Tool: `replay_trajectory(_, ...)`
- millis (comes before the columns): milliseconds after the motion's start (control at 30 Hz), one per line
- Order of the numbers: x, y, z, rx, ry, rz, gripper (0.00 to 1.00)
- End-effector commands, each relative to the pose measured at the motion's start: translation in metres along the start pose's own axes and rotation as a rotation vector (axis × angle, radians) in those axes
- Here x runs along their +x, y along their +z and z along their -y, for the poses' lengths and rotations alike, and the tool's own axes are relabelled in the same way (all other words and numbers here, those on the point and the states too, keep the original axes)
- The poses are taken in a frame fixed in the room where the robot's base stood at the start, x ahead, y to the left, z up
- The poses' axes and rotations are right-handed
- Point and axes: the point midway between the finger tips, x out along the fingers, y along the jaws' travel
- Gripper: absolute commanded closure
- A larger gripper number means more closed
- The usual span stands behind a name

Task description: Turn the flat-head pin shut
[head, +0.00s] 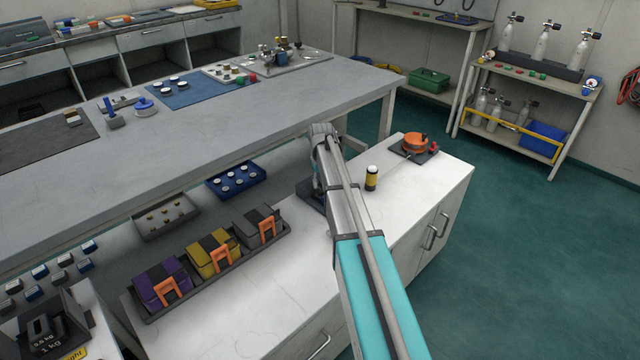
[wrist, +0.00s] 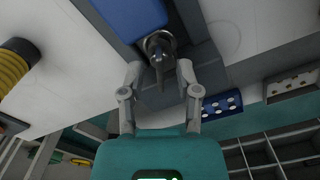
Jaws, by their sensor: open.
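The flat-head pin (wrist: 158,58) shows in the wrist view as a dark, narrow piece standing out of a round metal fitting (wrist: 156,40). The fitting is on the end of a blue block (wrist: 132,15) on a dark base (wrist: 200,58). My gripper (wrist: 158,70) is open, with one finger on each side of the pin and a visible gap to both. I cannot tell how deep the fingers reach along it. In the head view my arm hides the pin; only part of the dark base (head: 308,192) shows beside it.
A yellow-and-black cylinder (head: 372,178) and an orange round part on a dark plate (head: 416,144) stand right of my arm on the white cabinet. A tray with purple, yellow and grey boxes (head: 212,262) lies to the left. The long grey workbench (head: 230,115) is behind.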

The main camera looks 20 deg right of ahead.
Motion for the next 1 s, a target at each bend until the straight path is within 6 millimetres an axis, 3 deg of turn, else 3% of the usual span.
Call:
replay_trajectory(100,-0.0001,0.0000,-0.0001,0.000,0.000,0.000,0.61)
replay_trajectory(300,-0.0001,0.0000,-0.0002,0.000,0.000,0.000,0.98)
replay_trajectory(333,-0.0001,0.0000,-0.0002,0.000,0.000,0.000,1.00)
replay_trajectory(1000,-0.0001,0.0004,0.0001,0.083,-0.003,0.001,1.00)
